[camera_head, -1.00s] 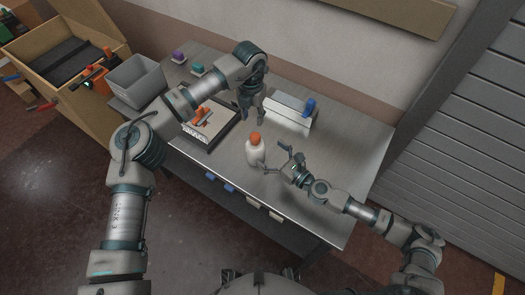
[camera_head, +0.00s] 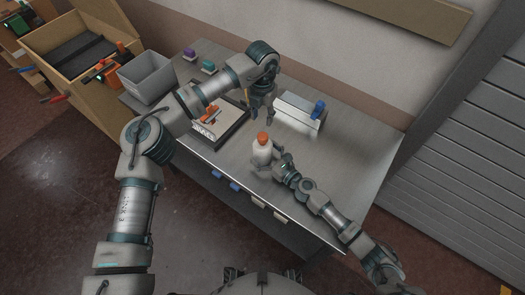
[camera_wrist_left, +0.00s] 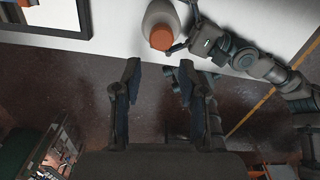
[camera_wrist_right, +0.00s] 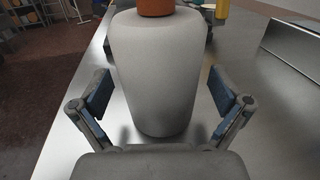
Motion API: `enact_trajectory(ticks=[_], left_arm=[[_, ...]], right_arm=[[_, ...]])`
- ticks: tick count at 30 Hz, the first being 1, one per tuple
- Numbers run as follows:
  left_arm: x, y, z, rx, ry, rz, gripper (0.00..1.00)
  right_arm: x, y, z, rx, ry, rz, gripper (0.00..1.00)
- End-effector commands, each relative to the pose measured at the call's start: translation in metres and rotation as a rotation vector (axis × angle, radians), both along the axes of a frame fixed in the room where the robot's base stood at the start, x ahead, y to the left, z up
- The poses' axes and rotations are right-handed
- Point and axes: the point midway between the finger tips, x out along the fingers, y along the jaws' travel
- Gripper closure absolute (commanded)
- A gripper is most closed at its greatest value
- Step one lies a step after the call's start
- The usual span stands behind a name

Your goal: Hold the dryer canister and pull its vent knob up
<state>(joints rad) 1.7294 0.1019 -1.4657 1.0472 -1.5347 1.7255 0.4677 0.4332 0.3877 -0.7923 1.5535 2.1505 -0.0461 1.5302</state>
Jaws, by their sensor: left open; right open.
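The dryer canister (camera_head: 262,153) is a white upright bottle near the front edge of the metal table. Its orange vent knob (camera_head: 263,137) is on top. My right gripper (camera_head: 267,161) is open, with its fingers on either side of the canister's lower body. In the right wrist view the canister (camera_wrist_right: 160,75) stands between the open fingers, with gaps showing on both sides. My left gripper (camera_head: 262,118) is open and empty, pointing down above the table behind the canister. The left wrist view shows the knob (camera_wrist_left: 161,37) beyond its fingertips, not between them.
A white block-like fixture with a blue part (camera_head: 318,109) stands behind right. A dark-framed tray (camera_head: 236,130) with orange items lies left. A grey bin (camera_head: 147,77) and small purple and teal pieces sit at the back left. The table's right part is clear.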

Motion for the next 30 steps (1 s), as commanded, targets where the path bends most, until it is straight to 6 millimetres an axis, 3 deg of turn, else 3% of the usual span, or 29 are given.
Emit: enact_trajectory(ticks=[11,21,26,30], left_arm=[[0.000,0.001,0.000,-0.001,0.000,0.000,0.58],[0.000,0.000,0.000,0.000,0.000,0.000,0.58],[-0.001,-0.002,-0.001,0.011,-0.003,0.036,0.98],[-0.006,-0.012,-0.006,0.054,-0.024,0.200,1.00]], right_arm=[[0.004,0.005,0.000,-0.001,0.000,0.001,0.03],[0.004,0.004,0.000,-0.001,-0.001,0.001,0.86],[0.004,0.004,0.000,-0.001,-0.001,0.000,0.86],[0.004,0.004,0.000,-0.001,-0.001,0.000,0.86]])
